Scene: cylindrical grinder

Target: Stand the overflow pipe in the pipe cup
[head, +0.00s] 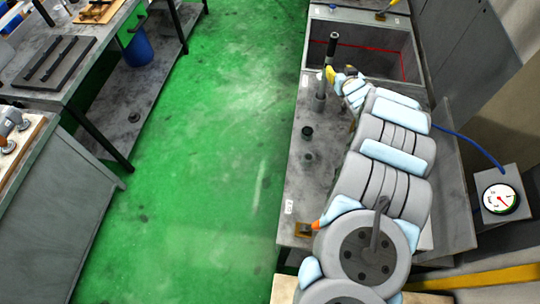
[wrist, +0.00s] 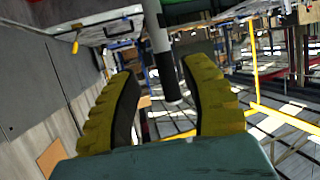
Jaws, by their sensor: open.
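The overflow pipe (head: 327,72), a grey tube with a black upper end, stands nearly upright beside the tank in the head view. Its foot meets a wider grey piece (head: 319,103) on the bench, which looks like the pipe cup; how deep the pipe sits in it I cannot tell. My gripper (head: 333,75), with yellow fingers, is at the pipe, just right of it. In the wrist view the pipe (wrist: 160,45) shows between the spread fingers of my gripper (wrist: 166,85), its black end towards the palm. The fingers are open, with gaps to the pipe.
A metal tank (head: 345,55) with a red line inside lies behind the pipe. A short black-topped fitting (head: 307,132) stands on the bench (head: 300,185) nearer me. A gauge (head: 500,198) is at the right. Green floor (head: 200,150) separates the bench from left-hand tables.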

